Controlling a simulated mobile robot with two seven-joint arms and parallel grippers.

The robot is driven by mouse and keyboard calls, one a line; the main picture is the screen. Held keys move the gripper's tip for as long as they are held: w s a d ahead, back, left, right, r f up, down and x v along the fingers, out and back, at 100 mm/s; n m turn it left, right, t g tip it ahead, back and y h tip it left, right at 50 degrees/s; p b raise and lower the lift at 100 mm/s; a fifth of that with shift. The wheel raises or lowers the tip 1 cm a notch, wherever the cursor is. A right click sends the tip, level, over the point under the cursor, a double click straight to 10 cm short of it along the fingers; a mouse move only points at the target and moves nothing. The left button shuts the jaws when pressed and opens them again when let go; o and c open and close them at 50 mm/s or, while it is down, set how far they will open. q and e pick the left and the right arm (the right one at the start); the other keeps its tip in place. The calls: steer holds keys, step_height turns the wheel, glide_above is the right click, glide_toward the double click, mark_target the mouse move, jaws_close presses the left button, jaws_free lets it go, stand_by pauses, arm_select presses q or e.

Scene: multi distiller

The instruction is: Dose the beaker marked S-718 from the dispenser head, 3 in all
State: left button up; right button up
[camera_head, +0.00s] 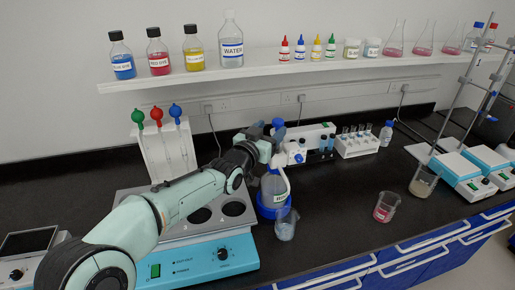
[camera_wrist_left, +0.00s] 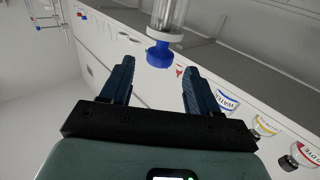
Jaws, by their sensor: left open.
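The dispenser bottle (camera_head: 272,190) stands in a blue base ring, with a pale curved spout (camera_head: 285,178) on its right side. A blue cap (camera_head: 278,123) shows above it by my left gripper (camera_head: 270,131). In the left wrist view, a blue knob under a clear cylinder (camera_wrist_left: 160,54) lies between and just beyond the fingertips of my left gripper (camera_wrist_left: 157,72), which is open and empty. A small beaker (camera_head: 285,226) stands below the spout; its marking is not readable. My arm hides part of the dispenser head. My right gripper is not in view.
A beaker with red liquid (camera_head: 386,207) and one with cloudy liquid (camera_head: 423,184) stand to the right. A pipette stand (camera_head: 157,147) and a tube rack (camera_head: 357,143) stand behind.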

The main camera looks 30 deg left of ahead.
arm_select(q)
steer(key=s+b, duration=0.1)
steer(key=s, duration=0.6)
steer(key=shift+s+d+b, duration=0.3)
steer(key=shift+s+b, duration=0.05)
steer(key=shift+b, duration=0.05)
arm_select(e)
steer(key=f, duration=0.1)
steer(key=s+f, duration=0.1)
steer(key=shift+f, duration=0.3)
arm_select(q)
steer(key=shift+f, duration=0.1)
